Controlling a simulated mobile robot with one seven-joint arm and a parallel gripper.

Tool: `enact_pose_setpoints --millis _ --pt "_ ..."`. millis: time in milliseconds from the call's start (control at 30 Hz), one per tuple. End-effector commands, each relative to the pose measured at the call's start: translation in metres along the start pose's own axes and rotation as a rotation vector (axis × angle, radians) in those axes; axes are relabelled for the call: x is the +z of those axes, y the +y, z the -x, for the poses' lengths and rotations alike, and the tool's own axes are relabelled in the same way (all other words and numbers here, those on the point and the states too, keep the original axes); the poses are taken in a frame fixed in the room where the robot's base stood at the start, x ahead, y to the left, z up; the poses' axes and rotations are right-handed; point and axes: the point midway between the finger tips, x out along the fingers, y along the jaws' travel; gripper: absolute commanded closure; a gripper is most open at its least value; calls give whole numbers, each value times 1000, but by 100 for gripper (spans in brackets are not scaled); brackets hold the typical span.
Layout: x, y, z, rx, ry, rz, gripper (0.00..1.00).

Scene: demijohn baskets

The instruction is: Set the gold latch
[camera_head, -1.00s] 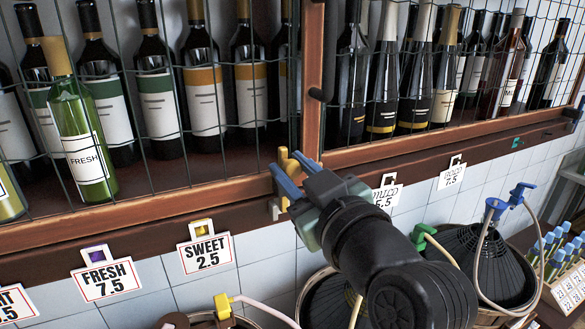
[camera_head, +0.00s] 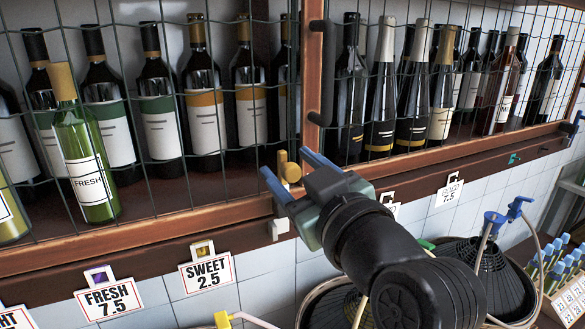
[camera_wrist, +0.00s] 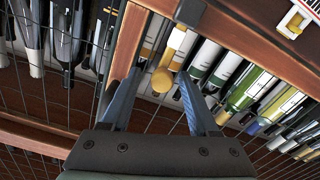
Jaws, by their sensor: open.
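The gold latch (camera_head: 291,173) sits on the wooden cabinet front, where the two wire-mesh door sections meet. My gripper (camera_head: 285,162) is open, with its blue fingers on either side of the latch. In the wrist view the round gold end of the latch (camera_wrist: 162,80) lies between the spread fingers of my gripper (camera_wrist: 158,76), with gaps visible on both sides. I cannot tell whether either finger touches it. The lower part of the latch mount is partly hidden by my gripper in the head view.
Wine bottles (camera_head: 161,105) stand behind the wire mesh. A dark handle (camera_head: 320,75) is on the door post just above my gripper. Price tags (camera_head: 207,272) hang below the wooden rail. Basketed demijohns with hoses (camera_head: 480,275) stand at lower right.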

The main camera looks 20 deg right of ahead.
Motion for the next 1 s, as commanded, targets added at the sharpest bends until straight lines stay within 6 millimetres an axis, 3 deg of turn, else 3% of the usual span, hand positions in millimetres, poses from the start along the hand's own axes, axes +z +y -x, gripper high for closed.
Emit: enact_pose_setpoints --millis 233,700,1000 --pt "4 0 17 2 1 1 39" --pt "2 1 113 5 1 3 39" --pt "0 0 130 1 0 1 39"
